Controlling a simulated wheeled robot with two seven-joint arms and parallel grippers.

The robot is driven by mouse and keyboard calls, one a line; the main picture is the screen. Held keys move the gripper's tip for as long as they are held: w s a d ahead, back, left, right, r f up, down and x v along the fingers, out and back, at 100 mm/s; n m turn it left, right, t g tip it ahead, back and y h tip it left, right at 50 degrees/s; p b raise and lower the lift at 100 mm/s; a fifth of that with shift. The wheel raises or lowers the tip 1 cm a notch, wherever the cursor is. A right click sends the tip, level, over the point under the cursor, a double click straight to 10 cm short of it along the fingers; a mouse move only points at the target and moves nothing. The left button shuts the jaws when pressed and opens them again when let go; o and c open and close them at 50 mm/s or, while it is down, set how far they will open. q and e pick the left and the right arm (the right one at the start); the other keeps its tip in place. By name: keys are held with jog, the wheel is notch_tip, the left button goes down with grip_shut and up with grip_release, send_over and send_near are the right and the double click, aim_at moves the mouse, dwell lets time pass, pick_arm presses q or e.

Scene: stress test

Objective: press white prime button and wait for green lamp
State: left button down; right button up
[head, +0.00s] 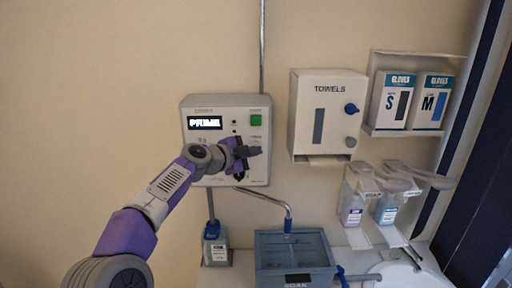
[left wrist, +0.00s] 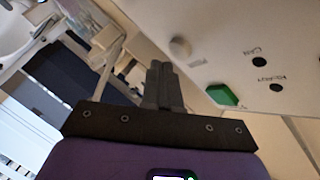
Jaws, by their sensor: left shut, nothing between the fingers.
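A pale dispenser box (head: 202,109) hangs on the wall, and its lit display (head: 205,123) seems to read PRIME. In the left wrist view a round white button (left wrist: 180,47) stands out from the panel, a little beyond my fingertips; I cannot tell whether they touch. Two small round lamps, one marked CAN (left wrist: 260,62) and one that seems marked READY (left wrist: 276,87), look dark. My left gripper (head: 258,151) is shut and empty in front of the panel's lower right. My right gripper is not in view.
A towel dispenser (head: 305,110) and a shelf with glove boxes (head: 392,101) are to the right. Below are a blue-grey bin (head: 292,262), a bottle (head: 216,249), pump bottles (head: 352,209) and a sink (head: 400,275). The wall left of the box is bare.

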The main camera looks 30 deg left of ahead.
pick_arm(q)
jog(key=shift+w+a, duration=0.1)
dwell(0.5)
jog(key=shift+w+a, duration=0.15)
jog(key=shift+w, duration=0.15)
jog(key=shift+w+a, duration=0.25)
jog(key=shift+w, duration=0.1)
dwell(0.8)
jog(key=shift+s+d+b, duration=0.45)
jog(key=shift+s+b, duration=0.25)
jog(key=shift+b, duration=0.4)
